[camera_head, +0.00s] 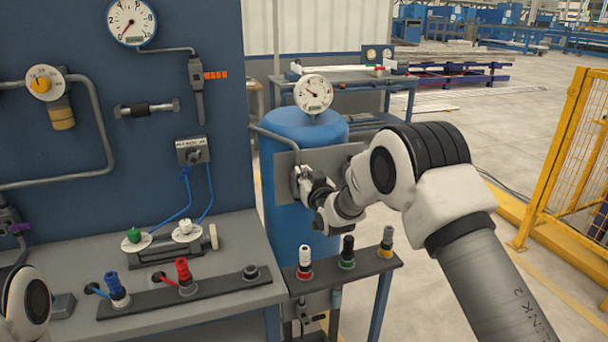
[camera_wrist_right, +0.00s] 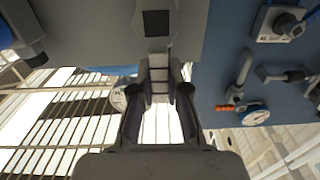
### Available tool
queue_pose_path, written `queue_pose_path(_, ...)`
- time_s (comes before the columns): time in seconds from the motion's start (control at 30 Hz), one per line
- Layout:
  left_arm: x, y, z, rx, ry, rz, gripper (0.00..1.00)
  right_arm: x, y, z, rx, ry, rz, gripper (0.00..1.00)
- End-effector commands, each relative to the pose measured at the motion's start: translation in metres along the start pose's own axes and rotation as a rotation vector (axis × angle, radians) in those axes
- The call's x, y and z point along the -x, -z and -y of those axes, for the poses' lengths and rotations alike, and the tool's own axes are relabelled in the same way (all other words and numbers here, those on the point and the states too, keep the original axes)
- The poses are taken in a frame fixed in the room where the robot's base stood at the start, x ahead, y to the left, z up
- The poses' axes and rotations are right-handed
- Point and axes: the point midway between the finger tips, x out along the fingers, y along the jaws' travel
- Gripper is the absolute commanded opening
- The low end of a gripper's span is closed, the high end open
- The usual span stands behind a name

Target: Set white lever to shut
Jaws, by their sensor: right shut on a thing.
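My right gripper (camera_head: 302,186) is at the grey plate (camera_head: 284,164) on the front of the blue tank (camera_head: 305,130). It is shut on a small part at this plate, seemingly the white lever. The gripper hides most of that part, so its angle cannot be told. In the right wrist view, the fingers (camera_wrist_right: 159,92) point up the picture and come close together just below a grey surface (camera_wrist_right: 100,30). My left gripper is out of view; only a piece of my left arm shows at the lower left.
A gauge (camera_head: 313,93) stands on top of the tank. A shelf (camera_head: 327,276) with white, black and grey connectors is below my right gripper. The blue panel (camera_head: 100,165) with an orange lever (camera_head: 215,75) is to the left. A yellow fence (camera_head: 562,150) stands at the right.

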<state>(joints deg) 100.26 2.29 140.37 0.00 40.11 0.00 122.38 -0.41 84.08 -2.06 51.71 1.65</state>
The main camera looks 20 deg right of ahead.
Motion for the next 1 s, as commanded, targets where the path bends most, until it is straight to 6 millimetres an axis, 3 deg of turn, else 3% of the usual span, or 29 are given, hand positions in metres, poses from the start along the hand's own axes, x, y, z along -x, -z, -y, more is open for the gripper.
queue_pose_path(0.47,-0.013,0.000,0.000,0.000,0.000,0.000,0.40,0.000,-0.003,-0.011,-0.181,0.000,-0.001,0.00)
queue_pose_path(1.0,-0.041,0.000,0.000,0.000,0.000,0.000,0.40,0.000,-0.015,-0.036,-0.677,0.000,-0.001,0.00)
